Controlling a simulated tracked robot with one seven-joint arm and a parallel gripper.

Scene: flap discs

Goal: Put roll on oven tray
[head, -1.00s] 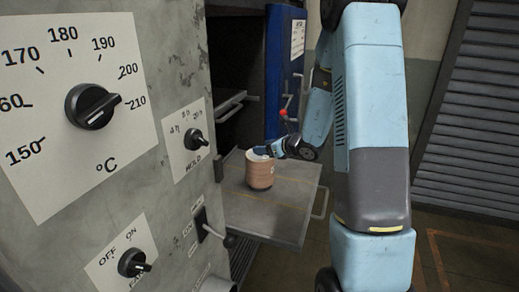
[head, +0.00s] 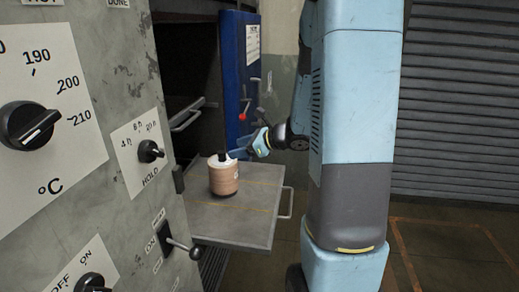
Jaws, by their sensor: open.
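The roll (head: 223,179), a copper-brown cylinder with a pale top and a dark centre, stands upright on the pulled-out oven tray (head: 258,196). The tray is a flat grey plate with thin yellow lines and a handle on its right side. My gripper (head: 236,153) is open, at the upper right of the roll's top. I cannot tell whether a fingertip still touches the roll.
The grey oven panel (head: 125,80) with dials and switches fills the left side. A lever (head: 187,249) sticks out low on it. The blue oven door (head: 240,70) stands open behind the tray. A grey shutter (head: 460,110) is at the right, with clear floor before it.

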